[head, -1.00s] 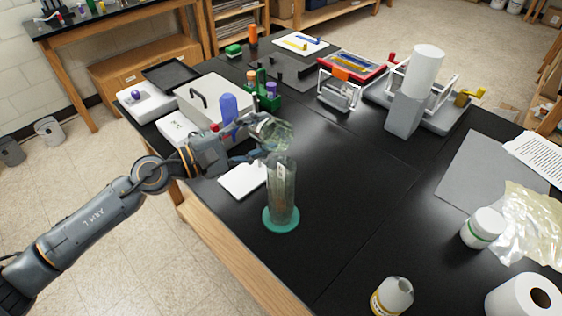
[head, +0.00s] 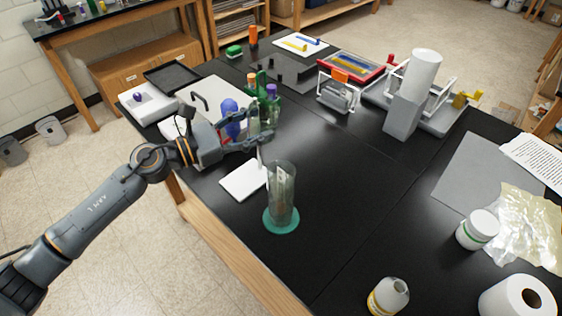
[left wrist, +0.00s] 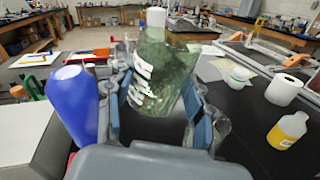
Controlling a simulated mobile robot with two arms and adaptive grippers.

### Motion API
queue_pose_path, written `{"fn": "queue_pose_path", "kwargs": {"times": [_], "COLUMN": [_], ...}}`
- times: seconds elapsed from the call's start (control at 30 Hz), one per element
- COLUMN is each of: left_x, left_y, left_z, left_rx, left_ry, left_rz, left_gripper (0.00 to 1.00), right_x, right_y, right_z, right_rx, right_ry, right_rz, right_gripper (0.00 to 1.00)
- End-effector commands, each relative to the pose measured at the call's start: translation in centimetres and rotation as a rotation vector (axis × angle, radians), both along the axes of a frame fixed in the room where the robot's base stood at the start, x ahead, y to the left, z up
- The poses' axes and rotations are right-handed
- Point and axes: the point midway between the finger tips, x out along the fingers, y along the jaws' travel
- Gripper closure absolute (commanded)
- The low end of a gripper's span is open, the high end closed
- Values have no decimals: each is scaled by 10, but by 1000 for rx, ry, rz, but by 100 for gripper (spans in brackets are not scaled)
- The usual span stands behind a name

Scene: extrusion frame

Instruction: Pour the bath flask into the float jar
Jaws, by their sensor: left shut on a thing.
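My left gripper (head: 258,138) is shut on the bath flask, a clear greenish glass vessel with white label marks. The flask (left wrist: 165,75) shows large between the fingers in the left wrist view, roughly upright with a slight tilt. In the head view its outline is hard to separate from the green rack behind. The float jar (head: 283,200), a tall clear cylinder on a round teal base, stands upright on the black table, just right of and below the gripper. Something pale shows inside it; I cannot tell what. My right gripper is in neither view.
A blue rounded object (head: 231,118) stands close behind the gripper; it also shows in the left wrist view (left wrist: 72,100). A white pad (head: 243,180) lies left of the jar. A yellow-labelled bottle (head: 389,296) is at the front. The table right of the jar is clear.

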Motion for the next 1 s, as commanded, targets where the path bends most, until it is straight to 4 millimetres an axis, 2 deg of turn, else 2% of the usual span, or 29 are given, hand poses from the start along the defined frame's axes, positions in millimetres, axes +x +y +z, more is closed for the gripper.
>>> {"fn": "queue_pose_path", "kwargs": {"times": [0.03,0.2,0.4,0.67,0.9,1.0], "left_x": [1,4,11,14,13,13], "left_y": [1,3,6,8,7,7], "left_z": [15,35,48,59,94,102], "left_rx": [-9,-34,-94,-124,-123,-123], "left_ry": [13,60,164,214,214,215], "left_rz": [1,1,-1,0,-1,-2], "left_gripper": [86,86,86,86,86,86], "right_x": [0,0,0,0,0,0], "right_y": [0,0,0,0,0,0], "right_z": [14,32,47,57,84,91], "right_rx": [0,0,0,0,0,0], "right_ry": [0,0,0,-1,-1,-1], "right_rz": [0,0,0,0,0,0], "right_gripper": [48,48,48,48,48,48]}}
